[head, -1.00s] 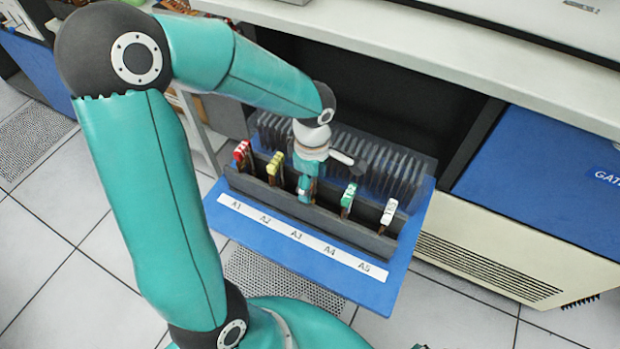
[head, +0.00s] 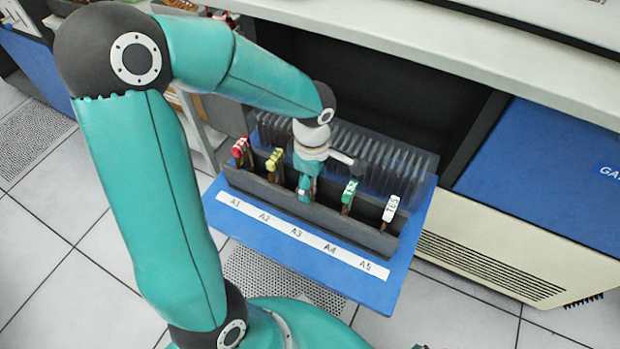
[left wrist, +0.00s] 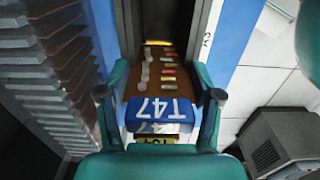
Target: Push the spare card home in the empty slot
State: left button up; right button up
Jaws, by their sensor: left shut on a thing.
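My left gripper (head: 306,186) points down at the dark card rack (head: 338,217), over the place labelled A3. In the left wrist view the gripper (left wrist: 160,96) is shut on the spare card (left wrist: 160,109), a brown board with a blue tab marked T47. The board runs between dark rack walls. Its lower edge is hidden, so I cannot tell how deep it sits. In the head view the gripper covers most of it. My right gripper is not in view.
A red-tabbed card (head: 239,147) and a yellow-tabbed card (head: 273,160) stand left of the gripper. A green-tabbed card (head: 349,192) and a white-tabbed card (head: 390,208) stand right. A row of grey fins (head: 395,165) rises behind. The blue shelf (head: 385,292) is clear in front.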

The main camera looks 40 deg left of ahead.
pick_arm(q)
jog(key=shift+f+b, duration=0.45)
jog(key=shift+b, duration=0.05)
jog(key=o, duration=1.2)
